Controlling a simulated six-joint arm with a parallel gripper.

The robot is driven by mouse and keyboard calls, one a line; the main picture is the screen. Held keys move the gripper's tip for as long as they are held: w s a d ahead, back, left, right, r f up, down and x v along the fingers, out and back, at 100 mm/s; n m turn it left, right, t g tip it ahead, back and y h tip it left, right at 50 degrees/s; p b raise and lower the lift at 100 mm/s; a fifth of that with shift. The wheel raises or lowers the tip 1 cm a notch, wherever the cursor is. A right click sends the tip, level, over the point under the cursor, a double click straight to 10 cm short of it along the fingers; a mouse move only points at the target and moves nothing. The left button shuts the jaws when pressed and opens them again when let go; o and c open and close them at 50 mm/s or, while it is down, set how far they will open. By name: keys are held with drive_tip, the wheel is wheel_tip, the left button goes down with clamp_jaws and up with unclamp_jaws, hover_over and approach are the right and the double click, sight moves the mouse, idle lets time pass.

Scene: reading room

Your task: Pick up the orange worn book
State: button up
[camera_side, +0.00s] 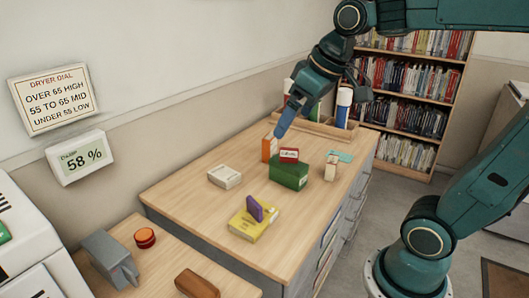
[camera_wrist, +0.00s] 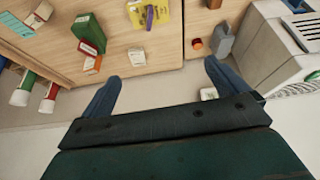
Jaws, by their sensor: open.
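The orange book (camera_side: 269,149) stands upright on the wooden table in the side view, left of a green box. In the wrist view the orange book (camera_wrist: 92,65) is at the left, beyond the left finger and partly beside a small red and white box. My gripper (camera_side: 284,122) is above and just behind the orange book in the side view; I cannot tell the exact gap. In the wrist view my gripper (camera_wrist: 163,72) has its two blue fingers spread wide with nothing between them.
A green box (camera_side: 289,172) with a red box (camera_side: 289,155) on it stands close to the book. A white box (camera_side: 225,176), a yellow book (camera_side: 253,222) with a purple item on it, and a wooden tray (camera_side: 322,127) with bottles share the table. The wall lies behind.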

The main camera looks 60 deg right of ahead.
drive_tip(key=w+d, duration=0.8)
drive_tip(key=w, duration=0.4)
drive_tip(key=n, duration=0.1)
hover_over(270, 145)
drive_tip(key=s+d, duration=0.3)
drive_tip(key=d, duration=0.1)
wheel_tip(270, 145, down, 20)
drive_tip(key=x, duration=0.8)
drive_tip(key=shift+a+f+g+y, duration=0.15)
drive_tip(key=shift+f+g+y, duration=0.15)
drive_tip(key=shift+f, duration=0.05)
drive_tip(key=shift+f, duration=0.1)
drive_tip(key=shift+x, duration=2.45)
drive_tip(key=shift+c, duration=0.5)
drive_tip(key=c, duration=1.1)
